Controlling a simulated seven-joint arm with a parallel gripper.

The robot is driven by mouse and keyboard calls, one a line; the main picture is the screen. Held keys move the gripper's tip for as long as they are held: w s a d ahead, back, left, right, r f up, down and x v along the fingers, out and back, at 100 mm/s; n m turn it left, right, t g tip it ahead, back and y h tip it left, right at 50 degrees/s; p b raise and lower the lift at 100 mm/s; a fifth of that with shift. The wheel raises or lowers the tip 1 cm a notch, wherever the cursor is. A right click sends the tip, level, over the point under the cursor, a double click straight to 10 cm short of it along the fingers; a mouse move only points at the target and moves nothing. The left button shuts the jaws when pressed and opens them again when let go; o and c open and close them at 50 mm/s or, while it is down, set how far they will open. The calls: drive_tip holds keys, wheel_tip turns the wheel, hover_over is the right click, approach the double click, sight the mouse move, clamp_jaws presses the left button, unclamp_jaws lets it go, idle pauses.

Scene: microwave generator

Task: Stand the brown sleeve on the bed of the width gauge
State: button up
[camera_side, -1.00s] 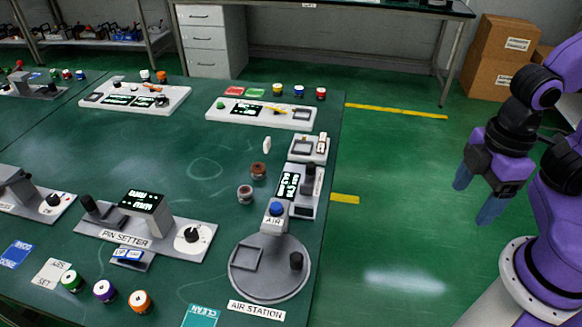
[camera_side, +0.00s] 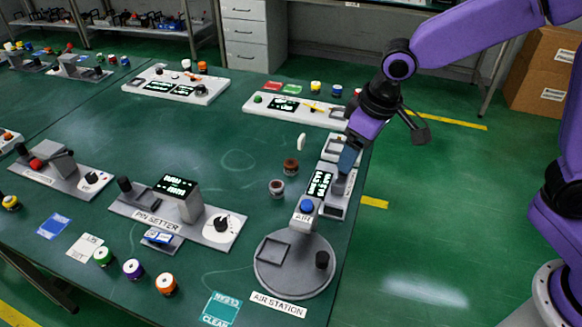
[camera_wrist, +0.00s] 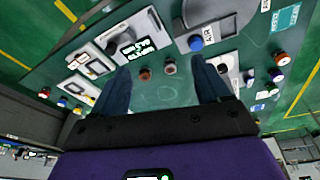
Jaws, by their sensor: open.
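The brown sleeve (camera_side: 290,166) stands upright on the green table, left of a grey device with a lit display that seems to be the width gauge (camera_side: 336,211). The sleeve also shows in the wrist view (camera_wrist: 145,74), and so does the gauge (camera_wrist: 112,42). A second, greyer-brown ringed piece (camera_side: 277,187) stands close to it, nearer the air station. My gripper (camera_side: 346,166) is open and empty, raised over the table's right side; its fingers hide part of the gauge in the side view. In the wrist view, both pieces appear between the spread fingertips.
The round air station (camera_side: 270,278) with a blue-topped post stands in front of the gauge. The pin setter (camera_side: 160,215) is at left. A small white piece (camera_side: 301,142) stands behind the sleeve. A white panel (camera_side: 272,113) lies at the back. The middle table is clear.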

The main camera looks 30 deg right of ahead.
drive_tip(key=w+a+f+m+t, duration=0.1)
drive_tip(key=w+m, duration=0.1)
drive_tip(key=w, duration=0.3)
drive_tip(key=w+a+f+m, duration=0.1)
drive_tip(key=w+a+f, duration=0.1)
drive_tip(key=w, duration=0.4)
drive_tip(key=m, duration=0.2)
approach(291, 163)
drive_tip(key=f, duration=0.2)
drive_tip(key=w+f+t, duration=0.1)
drive_tip(key=shift+a+f+h, duration=0.3)
drive_tip(key=shift+a, duration=0.05)
drive_tip(key=shift+x, duration=2.6)
drive_tip(key=shift+s+d, duration=0.15)
drive_tip(key=shift+s, duration=0.05)
drive_tip(key=c, duration=1.2)
drive_tip(key=shift+c, duration=0.3)
drive_tip(key=shift+r, duration=0.1)
